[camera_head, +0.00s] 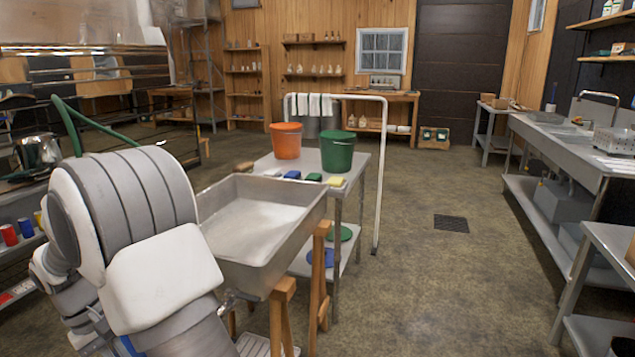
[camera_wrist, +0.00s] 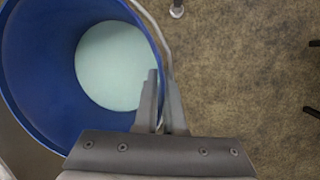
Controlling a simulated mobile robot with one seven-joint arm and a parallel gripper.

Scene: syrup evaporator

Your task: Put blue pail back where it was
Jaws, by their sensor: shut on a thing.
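The blue pail (camera_wrist: 42,62) fills the upper left of the wrist view, seen from above with its open mouth toward the camera. Its bottom looks pale, and I cannot tell whether that is liquid or bare floor of the pail. My gripper (camera_wrist: 162,78) is shut on the pail's rim at its right side, one finger inside and one outside. In the head view my arm hides my gripper and nearly all of the pail; only a small blue patch shows at the bottom left. An orange pail (camera_head: 286,141) and a green pail (camera_head: 338,152) stand on a steel cart (camera_head: 352,171).
A large steel pan (camera_head: 262,262) on wooden legs stands before the cart. Brushes and sponges lie on the cart top; green (camera_head: 346,233) and blue (camera_head: 320,257) discs lie on its lower shelf. Floor on the right is clear up to steel benches.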

